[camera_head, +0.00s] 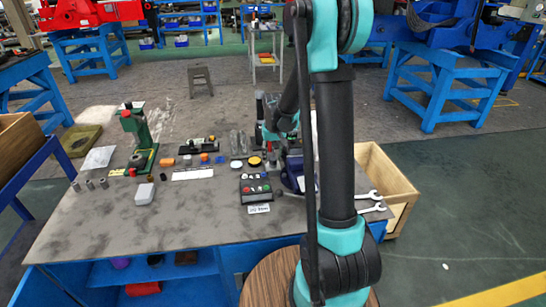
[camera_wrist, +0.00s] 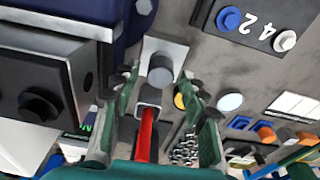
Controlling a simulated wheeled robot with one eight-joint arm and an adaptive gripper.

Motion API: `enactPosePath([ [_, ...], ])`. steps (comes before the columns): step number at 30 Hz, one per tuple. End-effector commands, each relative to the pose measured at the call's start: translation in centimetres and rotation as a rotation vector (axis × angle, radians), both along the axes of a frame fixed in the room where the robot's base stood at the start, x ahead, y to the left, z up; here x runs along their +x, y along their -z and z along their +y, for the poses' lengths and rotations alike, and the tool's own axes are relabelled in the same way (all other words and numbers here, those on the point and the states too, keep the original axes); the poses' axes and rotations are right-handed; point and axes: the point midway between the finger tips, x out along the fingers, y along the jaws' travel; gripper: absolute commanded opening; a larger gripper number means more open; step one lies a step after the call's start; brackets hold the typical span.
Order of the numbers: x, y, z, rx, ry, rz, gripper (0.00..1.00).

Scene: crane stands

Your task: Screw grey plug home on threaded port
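In the wrist view, a round grey cylinder (camera_wrist: 160,69), which looks like the grey plug, sits on a pale square plate (camera_wrist: 176,49). I cannot make out a thread or how far it is seated. My gripper (camera_wrist: 163,82) has its two green fingers spread, one left and one right of the cylinder, with gaps visible on both sides. A red bar with a grey square end (camera_wrist: 147,124) lies between the fingers, nearer the palm. In the head view my arm hides most of the gripper and the cylinder, by the blue vise-like body (camera_head: 292,172).
A dark box with a black knob (camera_wrist: 40,104) and a blue body (camera_wrist: 122,18) are close on the left. A yellow disc (camera_wrist: 180,101), a white disc (camera_wrist: 230,102) and a dark panel with caps (camera_wrist: 262,20) lie right. Two wrenches (camera_head: 372,202) lie near the table's right edge.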

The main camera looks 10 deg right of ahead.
Motion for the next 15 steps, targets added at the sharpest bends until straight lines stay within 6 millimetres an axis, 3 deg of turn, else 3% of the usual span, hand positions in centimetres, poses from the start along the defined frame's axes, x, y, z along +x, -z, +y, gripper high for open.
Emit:
enactPosePath([
  [1,0.00,0.00,0.00,0.000,0.000,0.000,0.38],
  [10,0.00,0.00,-0.01,0.000,0.001,0.000,0.01],
  [15,0.00,0.00,0.00,-0.001,0.012,0.000,0.00],
])
